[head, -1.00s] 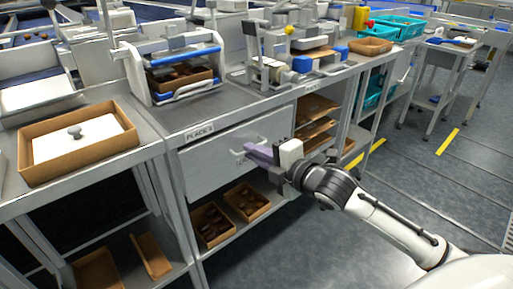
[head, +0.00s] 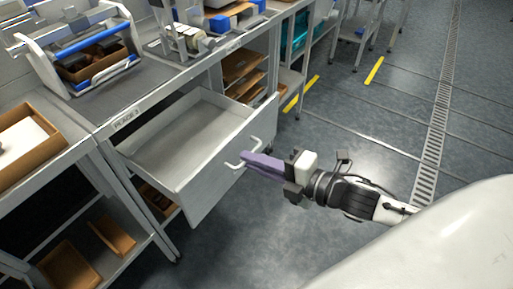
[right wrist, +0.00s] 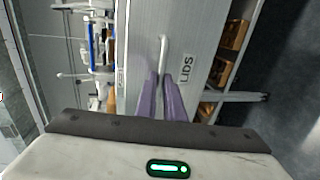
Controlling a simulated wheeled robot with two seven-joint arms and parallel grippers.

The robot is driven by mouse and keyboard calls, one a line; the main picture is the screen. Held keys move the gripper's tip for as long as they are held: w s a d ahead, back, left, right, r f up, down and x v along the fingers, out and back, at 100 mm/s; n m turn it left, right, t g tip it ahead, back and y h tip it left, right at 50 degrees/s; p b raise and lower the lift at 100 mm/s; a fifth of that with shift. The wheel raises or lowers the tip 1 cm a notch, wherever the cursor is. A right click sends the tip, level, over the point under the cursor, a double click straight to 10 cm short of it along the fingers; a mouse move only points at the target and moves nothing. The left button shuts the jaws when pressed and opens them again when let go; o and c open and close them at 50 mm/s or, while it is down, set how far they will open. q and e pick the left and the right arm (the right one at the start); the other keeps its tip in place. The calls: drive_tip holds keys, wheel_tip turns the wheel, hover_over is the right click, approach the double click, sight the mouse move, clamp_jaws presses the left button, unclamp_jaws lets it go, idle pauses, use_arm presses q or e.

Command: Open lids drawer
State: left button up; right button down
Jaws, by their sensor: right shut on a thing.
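The lids drawer (head: 232,165) is pulled well out from under the grey bench in the head view. Its tray inside (head: 178,132) looks empty. Its front carries a white bar handle (head: 243,156). My right gripper (head: 246,157), with purple fingers, is shut on this handle. In the right wrist view the fingers (right wrist: 161,98) reach the handle (right wrist: 163,48), and the drawer front (right wrist: 196,45) bears the word LIDS. My left gripper is in neither view.
A grey bench (head: 92,105) holds a rack (head: 85,50) with a brown box. Shelves with brown trays (head: 240,66) stand beside the drawer. A brown box (head: 48,160) sits on the left table. Open floor (head: 260,220) lies in front of the drawer.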

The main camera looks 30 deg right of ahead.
drive_tip(key=shift+s, duration=0.15)
drive_tip(key=c, duration=1.9)
unclamp_jaws()
drive_tip(key=shift+o, duration=0.2)
drive_tip(key=shift+d, duration=0.1)
drive_tip(key=p+v, duration=0.1)
drive_tip(key=v, duration=0.9)
drive_tip(key=shift+p, duration=0.3)
drive_tip(key=shift+s+d, duration=0.1)
drive_tip(key=shift+s, duration=0.05)
